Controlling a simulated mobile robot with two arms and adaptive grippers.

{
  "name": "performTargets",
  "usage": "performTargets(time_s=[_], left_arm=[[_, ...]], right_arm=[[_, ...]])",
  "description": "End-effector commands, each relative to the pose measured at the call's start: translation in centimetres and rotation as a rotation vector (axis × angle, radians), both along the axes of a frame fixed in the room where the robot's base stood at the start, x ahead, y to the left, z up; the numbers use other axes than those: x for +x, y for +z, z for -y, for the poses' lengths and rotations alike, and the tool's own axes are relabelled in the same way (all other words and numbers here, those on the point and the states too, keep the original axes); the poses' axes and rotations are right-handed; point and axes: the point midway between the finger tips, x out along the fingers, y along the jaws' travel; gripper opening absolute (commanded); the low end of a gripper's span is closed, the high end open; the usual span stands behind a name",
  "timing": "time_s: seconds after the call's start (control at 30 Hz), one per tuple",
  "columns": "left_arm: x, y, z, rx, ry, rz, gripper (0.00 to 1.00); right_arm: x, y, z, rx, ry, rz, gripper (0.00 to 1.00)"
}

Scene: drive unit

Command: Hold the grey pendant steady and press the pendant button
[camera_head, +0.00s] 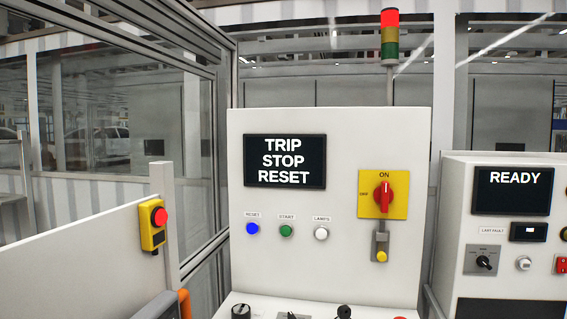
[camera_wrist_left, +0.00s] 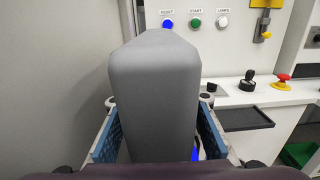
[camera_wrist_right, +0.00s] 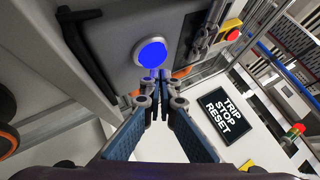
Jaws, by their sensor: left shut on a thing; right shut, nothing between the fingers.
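The grey pendant (camera_wrist_left: 155,90) fills the middle of the left wrist view, a tall block with rounded edges. My left gripper (camera_wrist_left: 160,125) is shut on it, one blue-padded finger on each side. In the right wrist view, a lit round blue button (camera_wrist_right: 152,53) in a pale ring sits on a grey face. My right gripper (camera_wrist_right: 155,88) is shut and empty, its fingertips close to the button. I cannot tell whether they touch it. Neither gripper shows clearly in the head view.
A white panel (camera_head: 335,270) stands ahead with a screen (camera_head: 285,161) reading TRIP STOP RESET, and blue, green and white buttons. A red rotary switch (camera_head: 384,197) is at its right. A READY console (camera_head: 455,235) stands farther right. A low wall (camera_head: 95,255) is at left.

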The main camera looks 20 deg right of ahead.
Motion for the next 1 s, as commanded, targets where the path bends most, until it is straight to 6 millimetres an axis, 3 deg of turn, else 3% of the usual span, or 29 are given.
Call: performTargets(time_s=[1.0], left_arm=[[0.00,-0.03,-0.02,0.001,0.000,-0.001,0.00]], right_arm=[[0.53,0.04,-0.75,0.000,0.000,0.000,0.00]])
